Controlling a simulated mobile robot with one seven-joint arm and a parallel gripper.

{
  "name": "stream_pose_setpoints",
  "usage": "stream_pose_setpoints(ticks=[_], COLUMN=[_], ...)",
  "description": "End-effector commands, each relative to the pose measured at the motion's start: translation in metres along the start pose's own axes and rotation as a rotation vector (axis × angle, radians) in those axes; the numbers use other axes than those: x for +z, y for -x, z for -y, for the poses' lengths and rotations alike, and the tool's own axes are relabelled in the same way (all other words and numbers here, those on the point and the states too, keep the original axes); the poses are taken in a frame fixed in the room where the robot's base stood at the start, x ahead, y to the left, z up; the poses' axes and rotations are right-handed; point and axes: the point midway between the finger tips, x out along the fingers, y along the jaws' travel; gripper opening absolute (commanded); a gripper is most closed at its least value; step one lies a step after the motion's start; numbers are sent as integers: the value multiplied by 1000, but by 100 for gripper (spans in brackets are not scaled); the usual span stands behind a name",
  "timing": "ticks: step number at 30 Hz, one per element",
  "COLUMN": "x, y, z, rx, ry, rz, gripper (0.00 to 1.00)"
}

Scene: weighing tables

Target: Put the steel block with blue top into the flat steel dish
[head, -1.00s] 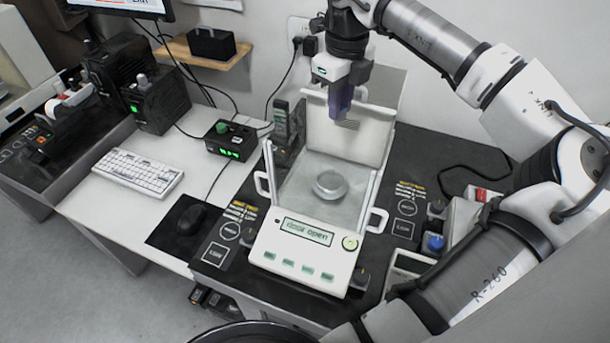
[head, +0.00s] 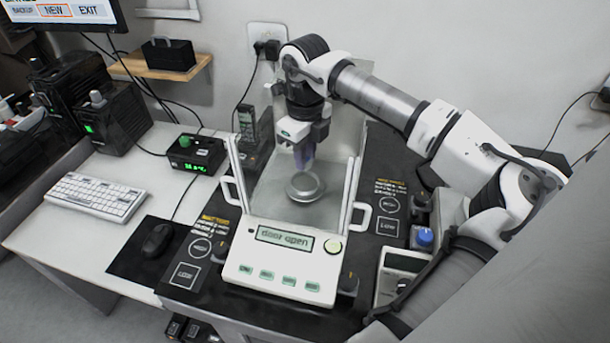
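The flat steel dish (head: 305,187) is round and shallow and sits inside the weighing chamber of the white balance (head: 283,262). My gripper (head: 304,164) points down inside the chamber, at the dish's far side and seemingly just above it. Its purplish fingers look close together, but the gap and anything between them cannot be made out. A small piece with a blue top (head: 425,236) stands to the right of the balance; I cannot tell whether it is the steel block or a knob.
The balance display reads "door open"; its clear side walls and white handles (head: 361,216) flank the dish. A keyboard (head: 97,197), a mouse (head: 158,240) and a black box with green digits (head: 195,154) are at left. A monitor (head: 62,14) is at upper left.

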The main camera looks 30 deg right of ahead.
Motion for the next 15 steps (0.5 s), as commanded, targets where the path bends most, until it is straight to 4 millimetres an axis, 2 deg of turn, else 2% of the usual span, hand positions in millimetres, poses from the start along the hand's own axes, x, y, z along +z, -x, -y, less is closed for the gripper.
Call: stream_pose_setpoints(ticks=[3, 7, 15], x=[0, 0, 0], y=[-25, -47, -50], z=[-1, -1, 0], rx=[4, 2, 1], ry=[1, 1, 0], rz=[0, 0, 1], gripper=[0, 0, 0])
